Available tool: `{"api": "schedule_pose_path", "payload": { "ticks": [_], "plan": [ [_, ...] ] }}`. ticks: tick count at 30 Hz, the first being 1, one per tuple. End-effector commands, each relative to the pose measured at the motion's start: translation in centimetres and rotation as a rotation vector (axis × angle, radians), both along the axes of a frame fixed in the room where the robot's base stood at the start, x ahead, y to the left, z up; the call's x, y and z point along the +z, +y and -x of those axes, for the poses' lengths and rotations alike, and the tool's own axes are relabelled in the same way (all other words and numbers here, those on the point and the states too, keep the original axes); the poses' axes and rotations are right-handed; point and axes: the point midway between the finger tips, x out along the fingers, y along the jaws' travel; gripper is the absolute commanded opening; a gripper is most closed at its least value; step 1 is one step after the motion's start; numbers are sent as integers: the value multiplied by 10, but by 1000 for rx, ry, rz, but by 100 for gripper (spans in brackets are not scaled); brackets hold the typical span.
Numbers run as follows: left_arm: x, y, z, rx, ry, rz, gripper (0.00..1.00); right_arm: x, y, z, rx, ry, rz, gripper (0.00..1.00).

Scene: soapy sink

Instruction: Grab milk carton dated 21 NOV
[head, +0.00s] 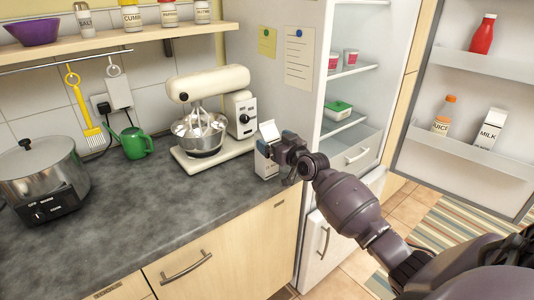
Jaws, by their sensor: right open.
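A white carton (264,166) stands on the counter near its right end, beside the fridge. Its slanted top shows above my right gripper, and much of its body is hidden behind the gripper. My right gripper (275,152) is open and right at the carton; I cannot tell whether the fingers are around it or touching it. Another white carton marked MILK (490,129) stands in the lower shelf of the open fridge door. No date is legible on either carton. My left gripper is not in view.
A cream stand mixer (213,86) with a metal bowl stands just left of the carton. A green watering can (135,142) and a metal pot cooker (42,170) are further left. The open fridge (312,110) is close on the right. The front counter is clear.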

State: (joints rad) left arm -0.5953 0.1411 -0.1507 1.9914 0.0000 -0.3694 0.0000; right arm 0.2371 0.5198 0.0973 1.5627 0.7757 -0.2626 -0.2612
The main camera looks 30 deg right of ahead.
Motion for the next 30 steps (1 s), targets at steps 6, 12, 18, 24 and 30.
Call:
{"api": "schedule_pose_path", "payload": {
  "ticks": [6, 12, 18, 24, 30],
  "plan": [
    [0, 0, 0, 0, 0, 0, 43, 2, 3, -29, 0, 0, -1, 94],
    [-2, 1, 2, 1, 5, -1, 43, 2, 3, -39, 1, -1, 0, 94],
    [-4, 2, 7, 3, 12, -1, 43, 2, 3, -39, 1, -1, 1, 94],
    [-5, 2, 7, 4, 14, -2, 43, 2, 3, -39, 1, -1, 1, 64],
    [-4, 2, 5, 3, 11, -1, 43, 2, 3, -39, 1, 0, 1, 34]
  ]
}}
